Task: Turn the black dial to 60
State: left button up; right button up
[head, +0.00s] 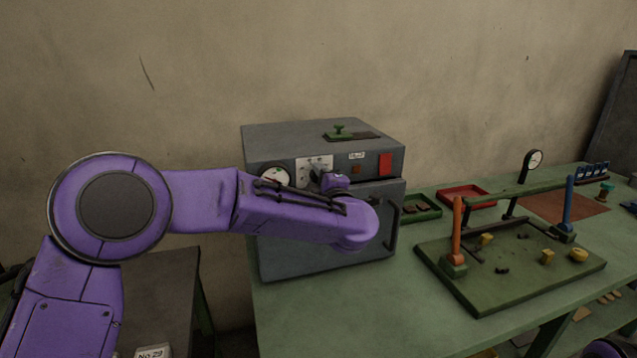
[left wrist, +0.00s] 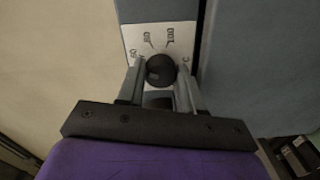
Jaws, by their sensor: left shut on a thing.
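The black dial (left wrist: 161,71) sits on a white scale plate (left wrist: 180,38) with printed marks; 60, 80 and 100 can be made out in the left wrist view. My left gripper (left wrist: 160,78) is shut on the dial, one finger on each side of it. Which mark the dial points to is too unclear to tell. In the head view the scale plate (head: 314,167) shows on the front of the grey oven-like box (head: 322,134), and my left gripper (head: 322,177) is in front of it, hiding most of the dial. My right gripper is not in view.
A round gauge (head: 274,176) and a red panel (head: 386,163) flank the scale plate. The box's door has a dark handle (head: 396,224). To the right on the green bench (head: 330,310) stand a green tray (head: 421,208), a red tray (head: 466,197) and a fixture board (head: 484,290).

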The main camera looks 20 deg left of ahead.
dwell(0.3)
pick_arm(q)
jog(key=o, duration=1)
jog(key=shift+o, duration=0.2)
jog(key=shift+d, duration=0.1)
jog(key=b+v, duration=0.2)
jog(key=v, duration=0.8)
jog(key=shift+s, duration=0.2)
jog(key=shift+d, duration=0.15)
